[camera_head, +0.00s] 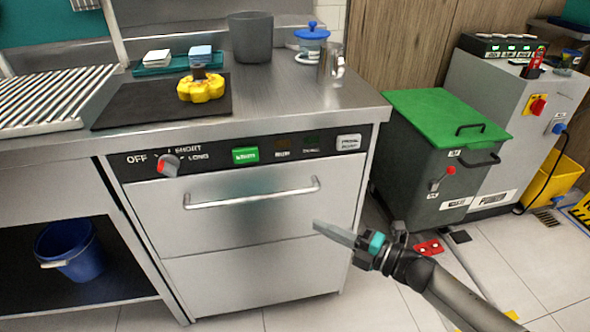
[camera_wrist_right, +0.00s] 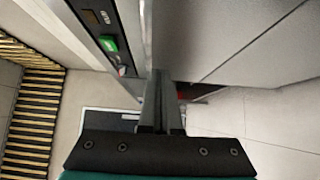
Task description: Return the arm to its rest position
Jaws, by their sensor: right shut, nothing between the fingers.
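My right arm comes in from the lower right in the head view. Its gripper (camera_head: 322,228) is shut and empty, in front of the lower right part of the steel dishwasher (camera_head: 240,232) and clear of its handle. In the right wrist view the two fingers (camera_wrist_right: 160,90) lie together with nothing between them, and the machine's front panel with its green button (camera_wrist_right: 108,44) shows beyond. My left gripper is in neither view.
A steel counter (camera_head: 300,95) above the machine holds a yellow-topped object (camera_head: 201,90), a grey bin (camera_head: 251,38) and a metal mug (camera_head: 330,62). A green-lidded grey box (camera_head: 440,125) stands at the right. A blue bucket (camera_head: 68,250) sits at lower left. Tiled floor (camera_head: 350,312) is open in front.

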